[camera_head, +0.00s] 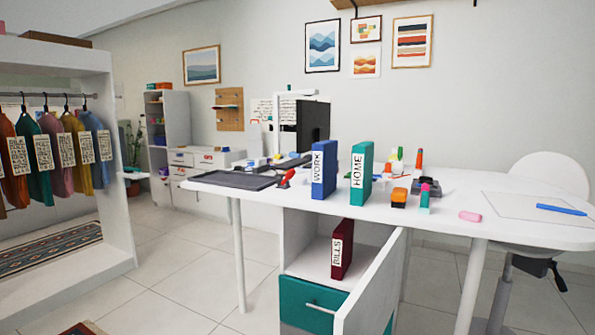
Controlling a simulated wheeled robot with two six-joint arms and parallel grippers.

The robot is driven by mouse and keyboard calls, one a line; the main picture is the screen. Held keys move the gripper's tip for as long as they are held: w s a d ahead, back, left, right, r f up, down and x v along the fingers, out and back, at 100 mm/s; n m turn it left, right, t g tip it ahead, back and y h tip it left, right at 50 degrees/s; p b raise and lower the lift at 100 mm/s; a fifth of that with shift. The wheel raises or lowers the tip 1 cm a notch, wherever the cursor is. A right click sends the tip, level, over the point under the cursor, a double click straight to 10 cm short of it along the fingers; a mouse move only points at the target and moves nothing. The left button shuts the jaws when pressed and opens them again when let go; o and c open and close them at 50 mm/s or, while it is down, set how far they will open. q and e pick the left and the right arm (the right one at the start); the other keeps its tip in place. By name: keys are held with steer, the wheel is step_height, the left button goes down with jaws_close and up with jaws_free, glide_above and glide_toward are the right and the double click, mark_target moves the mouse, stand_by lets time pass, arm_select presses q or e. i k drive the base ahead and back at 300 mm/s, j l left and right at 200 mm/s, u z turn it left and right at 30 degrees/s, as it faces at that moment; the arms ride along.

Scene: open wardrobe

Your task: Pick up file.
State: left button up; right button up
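Three upright files with white spine labels show. The blue file marked WORK (328,171) stands on the white desk (446,206) near its front edge. The teal file marked HOME (365,172) stands just to its right, with a gap between them. The dark red file marked BILLS (343,247) stands inside the open shelf of the cabinet (310,258) under the desk. Neither of my grippers is in view.
A black tray (234,180), a pink eraser (470,216) and a blue pen (561,210) lie on the desk. A wardrobe (118,165) with hanging clothes stands left; the floor between is clear.

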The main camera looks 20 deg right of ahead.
mark_target(362, 152)
steer(key=i+j+u, duration=0.15)
steer(key=u, duration=0.2)
steer(key=i+j+u, duration=0.1)
steer(key=i+u, duration=0.4)
steer(key=u, duration=0.15)
steer(key=i+z, duration=0.7)
steer(key=i+j+z, duration=0.25)
steer(key=z, duration=0.15)
steer(key=i+z, duration=0.15)
steer(key=z, duration=0.35)
steer(key=i+j+z, duration=0.1)
steer(key=z, duration=0.4)
steer(key=i+j+z, duration=0.15)
steer(key=z, duration=0.35)
